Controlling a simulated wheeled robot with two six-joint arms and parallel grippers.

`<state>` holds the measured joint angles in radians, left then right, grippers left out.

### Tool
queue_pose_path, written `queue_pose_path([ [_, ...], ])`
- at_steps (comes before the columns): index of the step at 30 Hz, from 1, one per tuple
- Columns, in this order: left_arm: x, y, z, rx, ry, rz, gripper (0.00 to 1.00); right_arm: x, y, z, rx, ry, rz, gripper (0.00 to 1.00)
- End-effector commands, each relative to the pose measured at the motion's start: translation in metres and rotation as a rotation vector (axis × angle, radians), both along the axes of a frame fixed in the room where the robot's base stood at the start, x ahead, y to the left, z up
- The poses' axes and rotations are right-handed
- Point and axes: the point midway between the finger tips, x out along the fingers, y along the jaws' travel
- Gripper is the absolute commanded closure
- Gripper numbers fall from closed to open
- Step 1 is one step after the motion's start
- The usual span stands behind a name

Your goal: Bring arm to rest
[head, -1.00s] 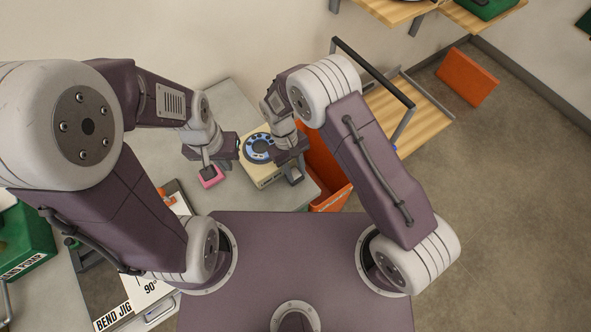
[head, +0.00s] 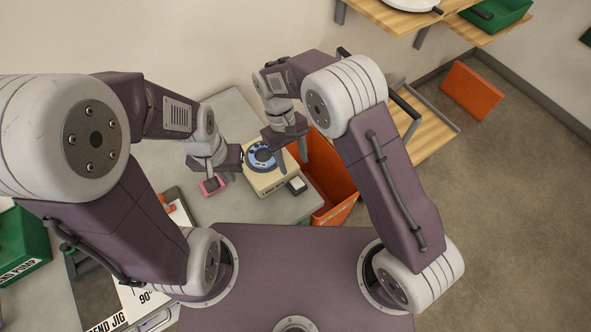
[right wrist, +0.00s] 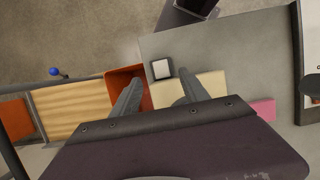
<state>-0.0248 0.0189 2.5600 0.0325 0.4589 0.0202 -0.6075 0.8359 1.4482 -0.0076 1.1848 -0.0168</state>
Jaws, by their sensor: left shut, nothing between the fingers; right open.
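My right arm's gripper (head: 290,157) hangs open and empty above the beige device (head: 270,180) with a blue dial. In the right wrist view its two fingers (right wrist: 158,95) are spread apart, with nothing between them. My left gripper (head: 221,178) is shut and empty, low over the grey table beside a pink block (head: 212,186). It partly hides the block, and I cannot tell whether they touch.
A small black-and-white square item (head: 297,185) sits beside the device. An orange bin (head: 338,205) stands at the table's right edge, near a wooden shelf (head: 425,135). A green case (head: 22,240) and bend jig (head: 135,300) are at left.

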Motion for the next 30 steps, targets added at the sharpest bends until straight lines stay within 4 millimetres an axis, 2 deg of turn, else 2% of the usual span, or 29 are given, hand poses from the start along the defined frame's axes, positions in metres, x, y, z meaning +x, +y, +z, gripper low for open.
queue_pose_path([
  [16, 0.0, 0.0, 0.0, 0.0, 0.0, 0.0, 1.0, 0.001, 0.0, 0.002, 0.0, 0.001, -0.002, 0.47],
  [18, 0.0, 0.0, -0.002, 0.0, 0.0, 0.0, 1.0, 0.007, -0.007, 0.002, 0.003, -0.005, -0.026, 0.47],
  [20, 0.0, 0.0, -0.004, 0.0, 0.0, 0.0, 1.0, 0.021, -0.016, 0.014, 0.023, -0.035, -0.066, 0.47],
  [22, 0.0, 0.0, -0.009, 0.0, 0.0, 0.0, 1.0, 0.036, -0.039, 0.036, 0.047, -0.079, -0.14, 0.47],
  [24, 0.0, 0.0, -0.013, 0.0, 0.0, 0.0, 1.0, 0.033, -0.078, 0.056, 0.056, -0.101, -0.234, 0.47],
  [27, 0.0, 0.0, -0.019, 0.0, 0.0, 0.0, 1.0, 0.016, -0.129, 0.07, 0.076, -0.152, -0.368, 0.47],
  [30, 0.0, 0.0, -0.024, 0.0, 0.0, 0.0, 1.0, -0.014, -0.169, 0.07, 0.098, -0.22, -0.494, 0.47],
])
